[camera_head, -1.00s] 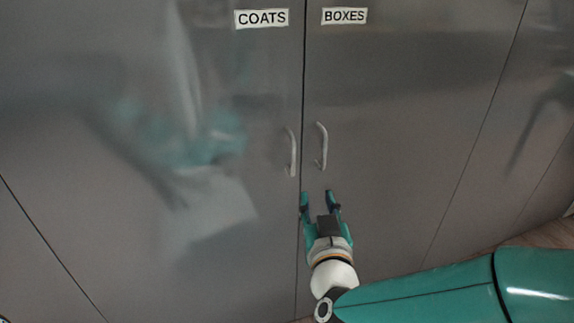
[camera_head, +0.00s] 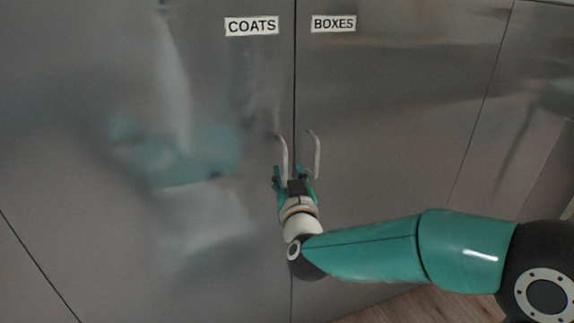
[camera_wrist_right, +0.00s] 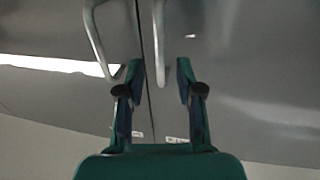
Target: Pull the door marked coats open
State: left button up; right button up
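The grey door marked COATS (camera_head: 240,80) is on the left in the head view and is shut, level with the door marked BOXES (camera_head: 400,100). Its pale curved handle (camera_head: 284,152) is upright beside the seam. My right gripper (camera_head: 291,172) is open at the lower part of this handle. In the right wrist view, the coats handle (camera_wrist_right: 159,35) shows between the two spread fingers of my right gripper (camera_wrist_right: 160,70). I see no finger closed on it, and I cannot tell how deep it sits between them. My left gripper is not in view.
The boxes handle (camera_head: 316,152) stands close on the right of the seam; it also shows in the right wrist view (camera_wrist_right: 94,32). The glossy doors carry blurred reflections. Wooden floor (camera_head: 420,305) shows at the bottom right.

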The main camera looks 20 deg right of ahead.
aim_at(286, 167)
jog(key=shift+w+d, duration=0.2)
jog(key=shift+w, duration=0.9)
jog(key=shift+w+d, duration=0.15)
jog(key=shift+w, duration=0.9)
grip_shut()
